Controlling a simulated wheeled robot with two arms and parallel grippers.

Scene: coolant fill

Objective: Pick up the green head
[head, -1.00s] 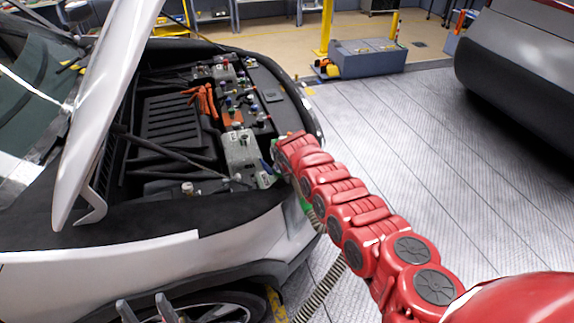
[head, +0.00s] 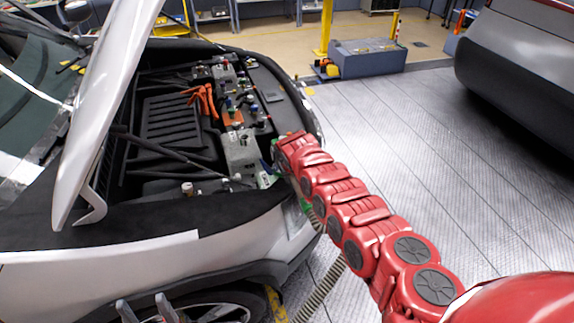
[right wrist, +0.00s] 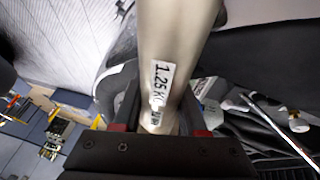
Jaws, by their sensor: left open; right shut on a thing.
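A green piece (head: 305,204), which may be the green head, shows at the car's front corner. It is partly hidden behind my right arm, and a ribbed hose (head: 322,292) shows below it. My left gripper (head: 148,308) is open and empty at the bottom edge, beside the front wheel. My right arm reaches to the edge of the engine bay, and its gripper is mostly hidden there in the head view. In the right wrist view my right gripper (right wrist: 160,118) is shut on a pale cylinder (right wrist: 180,45) with a "1.25KG" label.
The car's open engine bay (head: 178,125) holds an orange cable bundle (head: 205,100) and small caps. The raised hood (head: 108,105) stands at left. A grey box (head: 368,60) and another car (head: 520,90) are farther off. The floor (head: 400,150) between is clear.

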